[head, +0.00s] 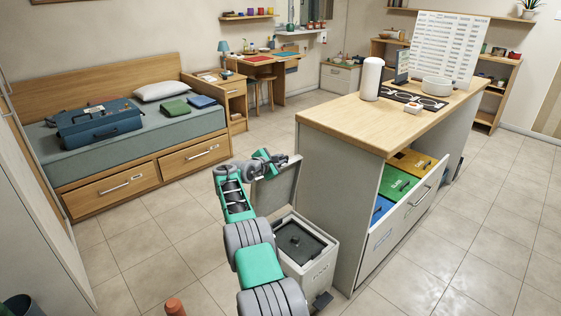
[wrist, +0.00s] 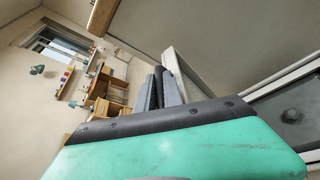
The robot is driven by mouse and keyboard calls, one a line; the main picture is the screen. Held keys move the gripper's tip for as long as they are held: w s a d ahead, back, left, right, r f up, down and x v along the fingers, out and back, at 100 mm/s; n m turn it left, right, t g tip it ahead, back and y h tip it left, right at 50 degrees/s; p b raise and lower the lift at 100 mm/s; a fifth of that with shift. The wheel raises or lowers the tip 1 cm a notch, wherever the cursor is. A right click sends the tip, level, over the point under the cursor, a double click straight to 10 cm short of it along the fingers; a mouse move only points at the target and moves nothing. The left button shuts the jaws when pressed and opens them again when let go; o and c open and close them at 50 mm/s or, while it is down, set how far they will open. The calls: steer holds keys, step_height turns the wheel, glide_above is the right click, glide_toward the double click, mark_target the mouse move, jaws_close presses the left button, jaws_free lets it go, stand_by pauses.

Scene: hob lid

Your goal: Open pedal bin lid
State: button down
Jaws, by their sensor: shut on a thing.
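The white pedal bin (head: 318,276) stands on the floor beside the island's end. Its lid (head: 278,194) is raised and stands about upright at the bin's back edge. Inside the bin, a dark inner cover with a round knob (head: 294,240) is exposed. My gripper (head: 284,160) is at the lid's upper edge and is shut on it. In the wrist view my dark fingers (wrist: 162,88) are close together against a pale edge, and the bin's dark inside (wrist: 288,112) shows at the right. The exact finger contact is partly hidden by the gripper body.
The wooden-topped island (head: 330,120) stands close to the right of the bin, with an open drawer (head: 412,198) holding coloured boxes. A bed (head: 150,150) stands at the back left. The tiled floor between bed and bin is free.

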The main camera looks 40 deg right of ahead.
steer(key=c, duration=1.8)
jaws_free()
steer(key=shift+o, duration=0.2)
steer(key=shift+a, duration=0.1)
steer(key=shift+a+r, duration=0.25)
steer(key=shift+a, duration=0.05)
steer(key=p+v, duration=0.1)
steer(key=v, duration=0.6)
steer(key=shift+s+f, duration=0.15)
